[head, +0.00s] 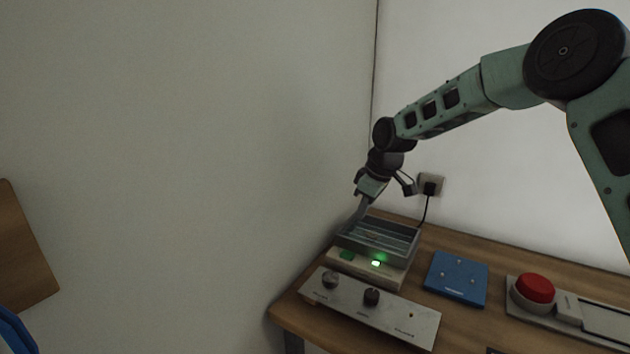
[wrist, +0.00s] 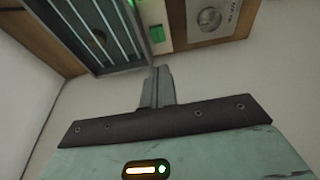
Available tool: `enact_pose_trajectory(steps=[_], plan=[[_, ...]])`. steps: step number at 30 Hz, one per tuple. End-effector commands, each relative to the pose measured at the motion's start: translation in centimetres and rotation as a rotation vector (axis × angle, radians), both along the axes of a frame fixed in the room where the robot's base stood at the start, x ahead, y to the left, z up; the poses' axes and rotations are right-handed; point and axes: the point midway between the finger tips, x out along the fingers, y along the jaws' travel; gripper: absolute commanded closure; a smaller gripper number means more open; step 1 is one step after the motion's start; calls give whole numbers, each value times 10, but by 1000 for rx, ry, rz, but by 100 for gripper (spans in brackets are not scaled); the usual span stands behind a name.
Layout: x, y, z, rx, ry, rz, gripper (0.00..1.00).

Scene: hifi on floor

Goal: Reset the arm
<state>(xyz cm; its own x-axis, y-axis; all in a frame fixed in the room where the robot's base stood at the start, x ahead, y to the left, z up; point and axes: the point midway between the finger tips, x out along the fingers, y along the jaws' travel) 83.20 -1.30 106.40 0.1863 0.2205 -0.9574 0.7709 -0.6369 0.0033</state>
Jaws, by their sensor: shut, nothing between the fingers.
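My arm reaches in from the right in the head view, and my gripper (head: 361,212) points down at the left rim of a grey slatted tray unit (head: 402,238). In the wrist view my gripper (wrist: 158,72) has its fingers together with nothing between them. The fingertips show close to the tray unit (wrist: 88,28) and its green button (wrist: 157,34). Whether they touch the unit cannot be told.
On the wooden table (head: 468,325) are a knob panel (head: 345,312), a blue plate (head: 456,278) and a red button (head: 535,288). A wall socket (head: 431,184) with a cable is behind. A wall stands close on the left of the table. A green light glows on the unit's front.

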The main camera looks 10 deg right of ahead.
Motion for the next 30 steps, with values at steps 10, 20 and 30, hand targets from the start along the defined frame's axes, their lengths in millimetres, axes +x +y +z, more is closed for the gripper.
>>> enact_pose_trajectory(steps=[10, 20, 30], plan=[[-172, 105, 47, -43, 108, 2, 100], [-382, 101, 53, -126, 197, -129, 100], [-443, 75, 44, -150, 218, -201, 100]])
